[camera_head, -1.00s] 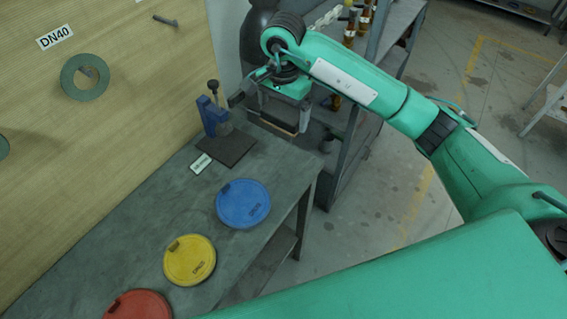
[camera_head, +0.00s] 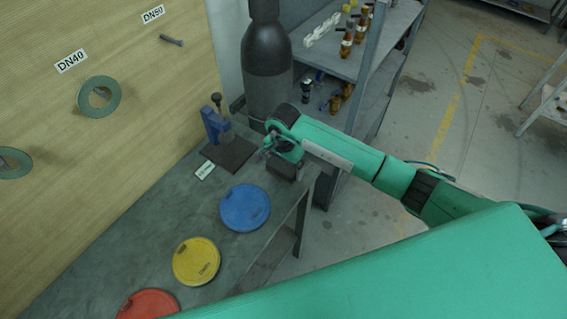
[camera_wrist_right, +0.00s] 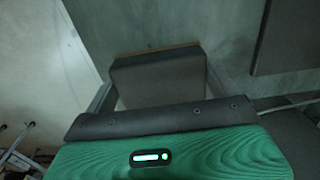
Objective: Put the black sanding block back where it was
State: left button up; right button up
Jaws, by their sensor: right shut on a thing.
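My right gripper (camera_head: 284,172) is at the far right corner of the grey bench (camera_head: 130,215), to the right of the dark mat. In the right wrist view, its two fingers (camera_wrist_right: 158,85) are closed on the sides of the black sanding block (camera_wrist_right: 160,76), which has a thin brown edge on its far side. Bare bench top lies beyond the block. I cannot tell whether the block touches the bench. In the head view the wrist mostly hides the block. My left gripper is not in view.
A dark mat (camera_head: 236,158) with a blue clamp-like tool (camera_head: 214,124) and a small white label (camera_head: 205,170) lie left of the gripper. Blue (camera_head: 245,208), yellow (camera_head: 196,262) and red (camera_head: 148,304) discs lie nearer. A dark cylinder (camera_head: 266,80) and shelves (camera_head: 345,60) stand behind.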

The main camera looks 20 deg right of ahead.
jog(key=shift+f, duration=0.25)
jog(key=shift+f, duration=0.15)
jog(key=o, duration=0.7)
